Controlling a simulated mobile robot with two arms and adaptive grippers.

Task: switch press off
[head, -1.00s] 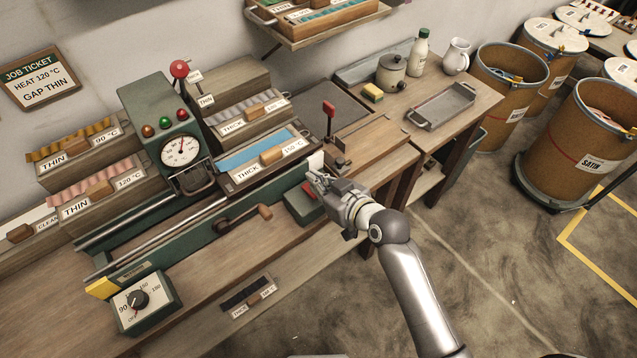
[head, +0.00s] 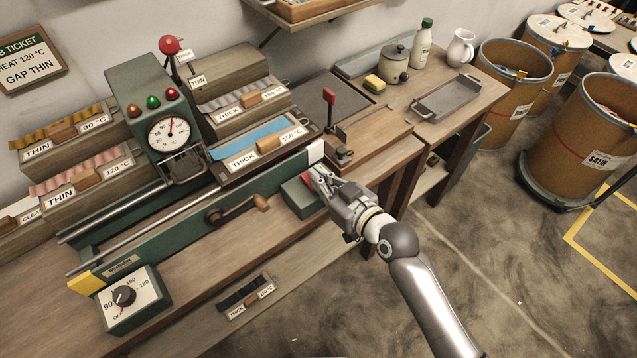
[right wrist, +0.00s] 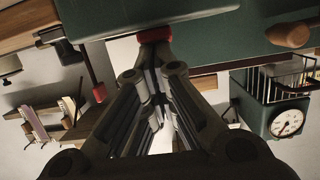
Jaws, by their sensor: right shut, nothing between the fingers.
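The press is a green machine (head: 148,92) with a round dial (head: 168,132) and red, amber and green lamps on top. A green box (head: 293,187) with a red part (head: 307,180) sits at the bench front, partly hidden by my right gripper (head: 315,173). In the right wrist view the shut, empty fingers (right wrist: 152,72) point at a red piece (right wrist: 153,35) on a dark green surface. Their tips are very close to it; I cannot tell whether they touch. A heat knob (head: 124,296) on a green box is at the lower left. My left gripper is not in view.
A crank (head: 238,212) stands left of my right gripper. A red-tipped lever (head: 329,97) rises behind it, also visible in the right wrist view (right wrist: 99,92). Labelled wooden boxes (head: 85,180) flank the press. Open floor (head: 480,270) lies to the right.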

